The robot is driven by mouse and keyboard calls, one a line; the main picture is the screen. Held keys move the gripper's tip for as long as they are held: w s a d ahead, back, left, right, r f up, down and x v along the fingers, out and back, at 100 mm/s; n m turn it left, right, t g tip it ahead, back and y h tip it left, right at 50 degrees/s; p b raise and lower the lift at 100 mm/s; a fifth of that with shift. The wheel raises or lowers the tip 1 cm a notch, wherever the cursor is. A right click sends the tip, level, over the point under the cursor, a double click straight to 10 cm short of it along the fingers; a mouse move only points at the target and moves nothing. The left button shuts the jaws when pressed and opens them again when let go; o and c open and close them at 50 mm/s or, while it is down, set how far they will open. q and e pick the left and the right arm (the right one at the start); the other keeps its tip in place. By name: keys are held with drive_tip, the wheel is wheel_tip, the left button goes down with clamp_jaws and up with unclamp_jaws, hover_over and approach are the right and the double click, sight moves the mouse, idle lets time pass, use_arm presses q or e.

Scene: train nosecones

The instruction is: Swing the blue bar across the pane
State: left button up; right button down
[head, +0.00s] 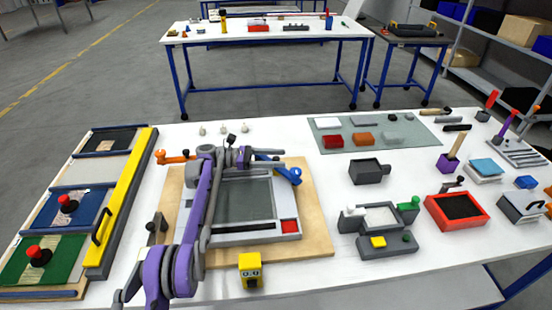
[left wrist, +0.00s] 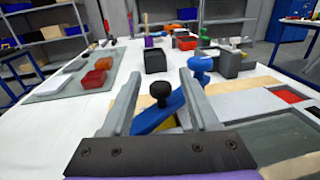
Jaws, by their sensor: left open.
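The pane (head: 243,199) is a grey-green sheet in a pale frame on a wooden board (head: 315,235); part of it shows at the lower right of the left wrist view (left wrist: 270,136). The blue bar (head: 288,173) is at the board's far right corner, partly hidden by my arm. In the left wrist view the blue bar (left wrist: 172,108) slants from between my fingers to a round blue pivot (left wrist: 201,67). A black knob (left wrist: 160,93) stands on it. My left gripper (head: 272,163) is open, with its fingers (left wrist: 160,92) either side of the knob; contact cannot be told. My right gripper is out of view.
An orange bar (head: 176,157) lies at the board's far left corner. A yellow block (head: 250,270) stands at its front edge. Panels with a yellow rail (head: 122,200) lie to the left.

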sight(276, 158)
use_arm(q)
wheel_tip(276, 158, up, 10)
drive_tip(key=shift+p, duration=0.65)
